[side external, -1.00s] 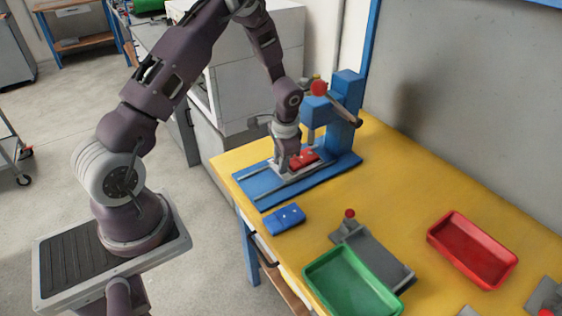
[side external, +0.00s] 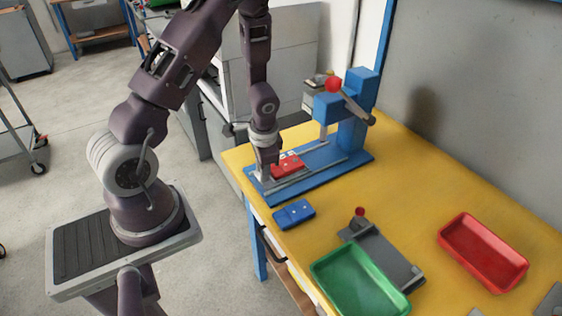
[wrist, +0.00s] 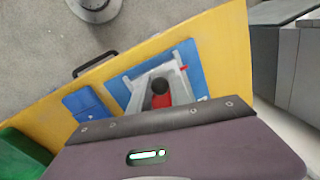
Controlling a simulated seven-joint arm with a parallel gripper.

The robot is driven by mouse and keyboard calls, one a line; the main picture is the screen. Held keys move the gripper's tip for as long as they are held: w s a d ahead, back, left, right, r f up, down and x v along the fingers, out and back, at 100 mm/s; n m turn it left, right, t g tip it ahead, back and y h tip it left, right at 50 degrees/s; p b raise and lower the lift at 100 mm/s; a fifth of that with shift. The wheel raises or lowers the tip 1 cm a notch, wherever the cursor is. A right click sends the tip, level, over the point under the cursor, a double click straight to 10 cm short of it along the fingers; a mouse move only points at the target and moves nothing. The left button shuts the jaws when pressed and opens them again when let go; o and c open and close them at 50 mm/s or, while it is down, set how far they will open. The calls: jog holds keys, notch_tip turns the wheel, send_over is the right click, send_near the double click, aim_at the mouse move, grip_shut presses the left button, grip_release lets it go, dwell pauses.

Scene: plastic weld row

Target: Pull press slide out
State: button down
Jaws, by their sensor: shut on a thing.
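The blue press (side external: 357,115) stands at the back of the yellow table, with a red ball on its lever. Its long blue base (side external: 330,170) carries rails running towards the left front. The grey press slide (side external: 262,186) sits at the front-left end of the base, clear of the press head, with a red part (side external: 288,164) on it. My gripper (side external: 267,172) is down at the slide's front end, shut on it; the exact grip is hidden. In the wrist view the slide (wrist: 142,80) shows on the blue base, with a black knob and the red part (wrist: 161,99).
A blue part (side external: 294,213) lies on the table (side external: 470,195) in front of the base. A grey fixture (side external: 385,255) with a red knob, a green tray (side external: 317,273) and a red tray (side external: 483,252) stand to the right. White cabinets are behind the table's left end.

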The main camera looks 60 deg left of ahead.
jog(key=shift+s, duration=0.75)
jog(key=c, duration=1.5)
grip_release()
jog(key=s+d+r+n+t, duration=0.15)
jog(key=d+r, duration=0.35)
jog(key=r, duration=0.7)
jog(key=s+d+r+t, duration=0.2)
jog(key=d+r, duration=0.2)
jog(key=r, duration=0.7)
jog(key=s+d+r+t+h, duration=0.1)
jog(key=s+d+r+h, duration=0.1)
jog(key=s+d+r, duration=0.4)
jog(key=s+d, duration=0.1)
jog(key=s, duration=0.2)
jog(key=shift+s+d+r+n+t, duration=0.25)
jog(key=shift+d+n+t, duration=0.1)
